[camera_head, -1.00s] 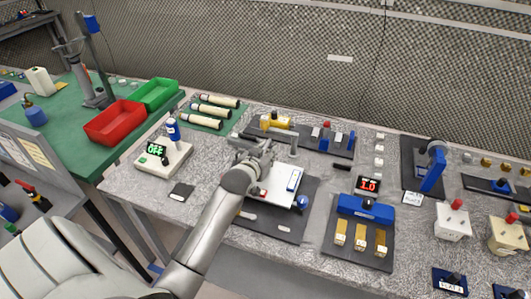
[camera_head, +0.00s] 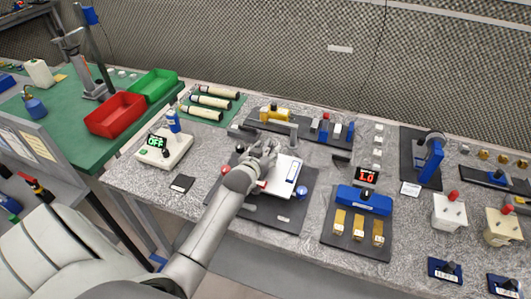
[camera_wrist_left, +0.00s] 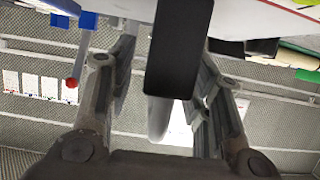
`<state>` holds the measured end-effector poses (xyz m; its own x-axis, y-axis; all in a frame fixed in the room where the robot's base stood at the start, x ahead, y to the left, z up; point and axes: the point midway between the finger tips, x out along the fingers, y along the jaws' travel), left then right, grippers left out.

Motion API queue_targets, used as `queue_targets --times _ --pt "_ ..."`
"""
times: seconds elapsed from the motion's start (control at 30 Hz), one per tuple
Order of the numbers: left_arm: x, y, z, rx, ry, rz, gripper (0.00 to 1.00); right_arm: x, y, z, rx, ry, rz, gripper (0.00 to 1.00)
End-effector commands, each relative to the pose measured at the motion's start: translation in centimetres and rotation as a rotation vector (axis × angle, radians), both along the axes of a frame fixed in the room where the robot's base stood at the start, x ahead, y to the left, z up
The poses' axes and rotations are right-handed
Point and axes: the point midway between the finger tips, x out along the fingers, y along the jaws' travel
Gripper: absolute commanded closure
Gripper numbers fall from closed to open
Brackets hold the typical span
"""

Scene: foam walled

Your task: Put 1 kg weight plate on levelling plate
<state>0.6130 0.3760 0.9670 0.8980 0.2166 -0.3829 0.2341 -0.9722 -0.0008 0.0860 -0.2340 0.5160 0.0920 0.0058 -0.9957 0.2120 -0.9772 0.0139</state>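The levelling plate (camera_head: 275,185) is a white plate with a blue-framed vial and coloured knobs, lying on a dark base mat in the head view. My left gripper (camera_head: 266,153) is over its upper left part. In the left wrist view the gripper fingers (camera_wrist_left: 168,60) stand apart. I cannot make out that weight plate for certain in the head view. My right gripper is not in view.
A scale reading OFF (camera_head: 165,150) stands to the left. A blue-topped device with brass blocks (camera_head: 358,228) is to the right. A dark fixture board (camera_head: 310,133) lies behind. Red (camera_head: 115,115) and green (camera_head: 153,90) bins stand on the green table.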

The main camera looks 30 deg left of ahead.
Motion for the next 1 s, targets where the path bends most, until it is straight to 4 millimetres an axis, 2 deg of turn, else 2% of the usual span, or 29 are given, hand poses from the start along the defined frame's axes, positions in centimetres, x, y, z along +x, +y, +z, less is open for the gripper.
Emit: queue_targets --times 0.37,1.0 --pt "-0.5 -0.1 0.4 0.000 0.000 0.000 0.54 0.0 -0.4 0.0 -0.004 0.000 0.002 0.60" --pt "-8.6 -2.1 3.8 -0.001 0.000 0.000 0.54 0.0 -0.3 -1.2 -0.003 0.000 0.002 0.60"
